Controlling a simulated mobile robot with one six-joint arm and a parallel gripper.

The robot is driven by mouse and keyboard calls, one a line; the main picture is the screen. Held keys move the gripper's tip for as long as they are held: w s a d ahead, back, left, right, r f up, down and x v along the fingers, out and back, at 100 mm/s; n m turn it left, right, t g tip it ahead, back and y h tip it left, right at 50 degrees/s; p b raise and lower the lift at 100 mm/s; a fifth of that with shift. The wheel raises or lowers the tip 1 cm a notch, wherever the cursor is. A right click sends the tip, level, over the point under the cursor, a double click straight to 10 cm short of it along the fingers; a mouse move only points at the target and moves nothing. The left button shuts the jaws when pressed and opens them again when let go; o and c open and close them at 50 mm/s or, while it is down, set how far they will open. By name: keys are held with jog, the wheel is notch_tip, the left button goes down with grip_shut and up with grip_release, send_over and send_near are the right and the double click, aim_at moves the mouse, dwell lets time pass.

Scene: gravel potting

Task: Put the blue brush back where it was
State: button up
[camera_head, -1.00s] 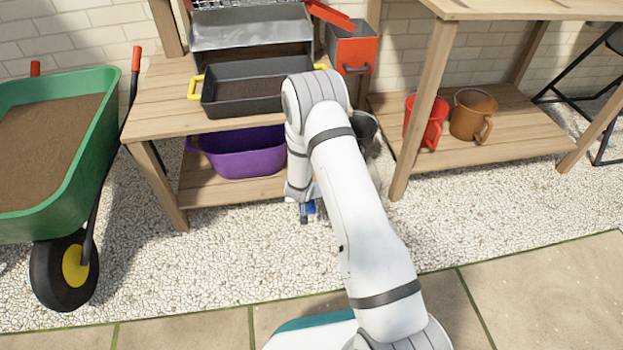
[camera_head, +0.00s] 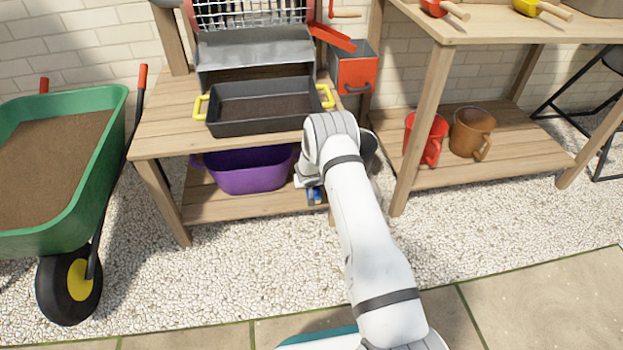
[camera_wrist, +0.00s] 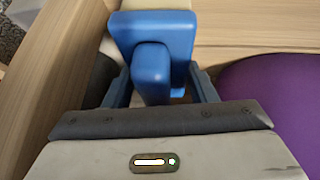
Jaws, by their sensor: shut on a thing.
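The blue brush (camera_wrist: 153,50) is in my gripper (camera_wrist: 160,88), with its blue body between the two fingers in the wrist view. A pale cream part of the brush shows at the top edge of that view. In the head view a bit of the blue brush (camera_head: 315,195) shows beside my gripper (camera_head: 309,190). My gripper is shut on it, in front of the lower shelf of the left bench and to the right of the purple tub (camera_head: 248,172). My arm hides part of the shelf there.
A black tray with yellow handles (camera_head: 262,126) stands on the left bench top. A green wheelbarrow (camera_head: 112,150) of soil is at left. A red jug (camera_head: 432,148) and a brown jug (camera_head: 470,132) stand on the right bench's lower shelf. Gravel in front is clear.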

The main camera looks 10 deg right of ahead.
jog(key=shift+w+d+p, duration=0.2)
jog(key=shift+w, duration=0.45)
jog(key=shift+w+d+p, duration=0.25)
jog(key=shift+w, duration=0.4)
jog(key=shift+w+d+p, duration=0.2)
jog(key=shift+w, duration=0.45)
jog(key=f+b, duration=0.2)
jog(key=f, duration=0.1)
jog(key=shift+w+f+b, duration=0.1)
jog(key=shift+w+b, duration=0.1)
jog(key=shift+b, duration=0.1)
jog(key=shift+f, duration=0.15)
jog(key=o, duration=0.9)
jog(key=shift+o, duration=0.2)
jog(key=shift+p, duration=0.6)
jog(key=v, duration=0.7)
jog(key=shift+s+a+r+p, duration=0.15)
jog(key=shift+a+r+p, duration=0.1)
jog(key=shift+r+p, duration=0.1)
